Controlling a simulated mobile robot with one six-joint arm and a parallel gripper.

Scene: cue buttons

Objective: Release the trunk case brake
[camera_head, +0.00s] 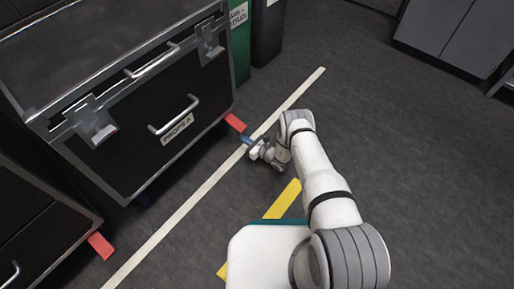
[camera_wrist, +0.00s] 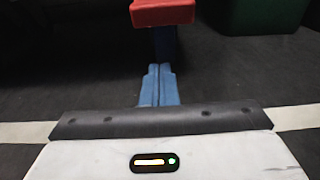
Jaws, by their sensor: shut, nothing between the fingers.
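The trunk case (camera_head: 135,135) is a black box with metal edges, latches, handles and a "PROPS A" label. It stands at the upper left in the head view. A red brake pedal (camera_head: 236,122) sticks out low at its right corner. The red pedal also shows at the top of the wrist view (camera_wrist: 163,13). My gripper (camera_head: 245,139) is low by the floor, just in front of that pedal. In the wrist view its blue fingers (camera_wrist: 158,85) are together and empty, pointing at the pedal. I cannot tell whether the fingertips touch it.
Another dark case with a red pedal (camera_head: 100,245) stands at the lower left. A green bin (camera_head: 240,45) and a dark bin (camera_head: 267,30) are behind the trunk case. A white floor line (camera_head: 200,190) runs along its front. The floor to the right is clear.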

